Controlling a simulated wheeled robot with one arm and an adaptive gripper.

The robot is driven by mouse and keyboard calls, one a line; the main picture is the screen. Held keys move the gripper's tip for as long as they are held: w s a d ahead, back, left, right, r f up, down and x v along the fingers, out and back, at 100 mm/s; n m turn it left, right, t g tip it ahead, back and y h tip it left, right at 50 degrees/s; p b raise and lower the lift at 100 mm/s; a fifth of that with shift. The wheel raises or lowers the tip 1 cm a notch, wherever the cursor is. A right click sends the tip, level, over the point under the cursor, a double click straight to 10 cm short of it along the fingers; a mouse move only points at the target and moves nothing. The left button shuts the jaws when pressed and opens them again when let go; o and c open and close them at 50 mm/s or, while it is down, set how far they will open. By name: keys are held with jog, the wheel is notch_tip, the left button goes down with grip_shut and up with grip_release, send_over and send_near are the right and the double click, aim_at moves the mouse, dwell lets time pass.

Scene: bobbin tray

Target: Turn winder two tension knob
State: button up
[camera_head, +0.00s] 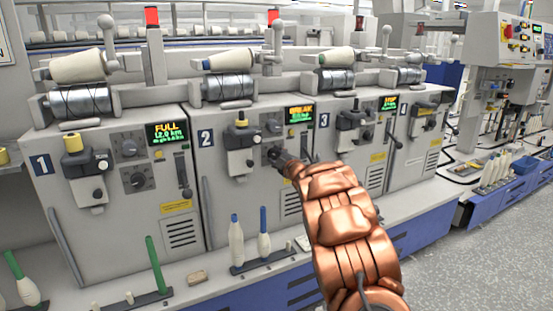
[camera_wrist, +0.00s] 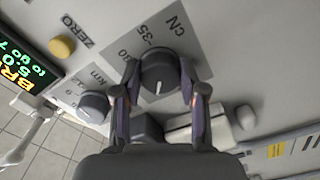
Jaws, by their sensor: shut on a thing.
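Winder two is the grey machine with the number 2 plate (camera_head: 206,138) and a display reading BREAK (camera_head: 300,114). My gripper (camera_head: 278,156) is at its front panel, below the display, and hides the knob there in the head view. In the wrist view the dark round tension knob (camera_wrist: 160,73) sits on a grey scale plate marked cN. My gripper (camera_wrist: 158,88) is shut on this knob, with one finger on each side. A white pointer line shows on the knob's face.
A smaller knob (camera_wrist: 93,106) marked km and a yellow ZERO button (camera_wrist: 62,46) are beside the tension knob. Winder one (camera_head: 110,215) stands left and winder three (camera_head: 352,160) right. Bobbins (camera_head: 264,244) stand on the ledge below.

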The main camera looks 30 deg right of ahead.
jog(key=o, duration=1.1)
jog(key=shift+o, duration=0.2)
jog(key=shift+s, duration=0.1)
jog(key=s+a, duration=0.1)
jog(key=s, duration=1.1)
jog(key=shift+w, duration=0.1)
